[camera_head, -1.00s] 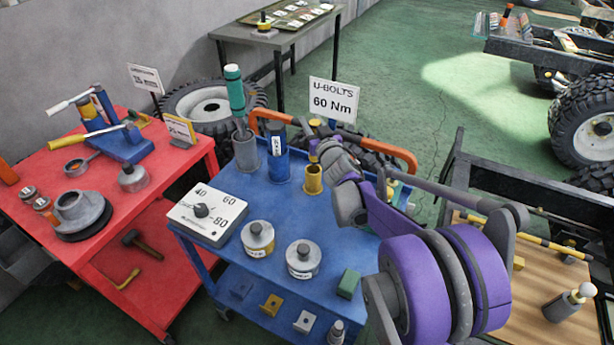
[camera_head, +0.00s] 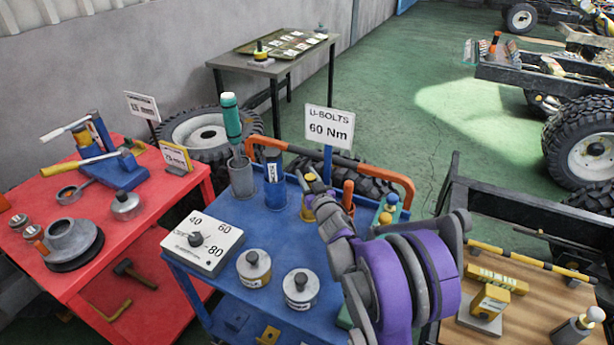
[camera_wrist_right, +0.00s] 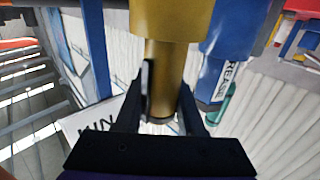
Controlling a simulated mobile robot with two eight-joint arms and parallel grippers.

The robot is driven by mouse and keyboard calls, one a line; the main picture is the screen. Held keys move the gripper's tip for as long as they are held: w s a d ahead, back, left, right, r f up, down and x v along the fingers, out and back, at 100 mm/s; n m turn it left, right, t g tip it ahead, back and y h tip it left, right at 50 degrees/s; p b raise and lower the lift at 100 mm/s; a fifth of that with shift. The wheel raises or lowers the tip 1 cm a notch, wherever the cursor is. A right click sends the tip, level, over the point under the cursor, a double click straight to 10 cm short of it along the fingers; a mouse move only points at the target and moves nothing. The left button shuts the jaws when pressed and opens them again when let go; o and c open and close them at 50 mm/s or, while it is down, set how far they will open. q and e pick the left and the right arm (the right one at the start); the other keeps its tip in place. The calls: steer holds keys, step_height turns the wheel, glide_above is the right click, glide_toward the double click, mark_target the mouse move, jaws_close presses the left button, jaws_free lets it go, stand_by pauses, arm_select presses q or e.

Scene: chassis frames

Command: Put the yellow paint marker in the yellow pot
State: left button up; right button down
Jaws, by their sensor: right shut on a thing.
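The yellow pot (camera_head: 307,214) stands on the blue cart, right of the blue pot, partly hidden by my right gripper. My right gripper (camera_head: 318,194) is shut on the yellow paint marker, whose yellow end (camera_head: 310,177) shows just above the pot. In the right wrist view, the narrower yellow marker (camera_wrist_right: 165,75) runs between my fingers (camera_wrist_right: 163,118) and into line with the wider yellow pot (camera_wrist_right: 172,16). It appears upright with its far end inside the pot; the rim contact is hard to make out. My left gripper is not in view.
Beside it stand the blue pot (camera_head: 276,196) with a blue marker and a grey pot (camera_head: 241,180) with a teal marker. An orange tube handle (camera_head: 375,165), an orange-topped item (camera_head: 348,194) and the U-bolts sign (camera_head: 329,126) are close by. Two round weights sit in front.

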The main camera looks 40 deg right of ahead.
steer(key=shift+f, duration=0.1)
steer(key=c, duration=0.5)
jaws_free()
steer(key=shift+r, duration=0.25)
steer(key=v, duration=1.2)
steer(key=shift+b, duration=0.3)
